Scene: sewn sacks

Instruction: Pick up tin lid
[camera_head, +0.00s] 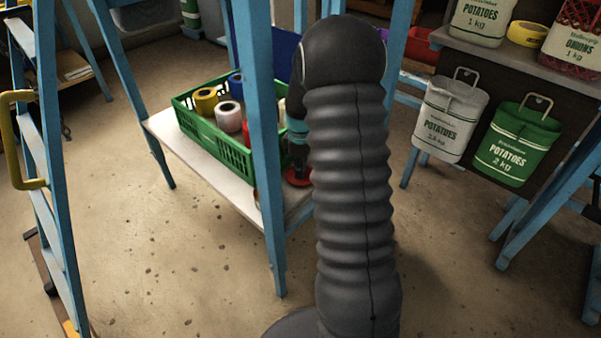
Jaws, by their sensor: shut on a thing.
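A round red thing (298,178), which looks like the tin lid, is at the right end of the white shelf board (212,160), just beyond the green crate. My gripper (296,167) points down onto it and is shut on it. My arm covers the right side of the gripper and part of the lid. I cannot tell whether the lid touches the shelf.
A green crate (212,137) with rolls of twine or tape stands left of my gripper. A blue post (262,150) rises close in front. A white potato sack (449,118) and a green one (517,142) hang at right. The floor in front is clear.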

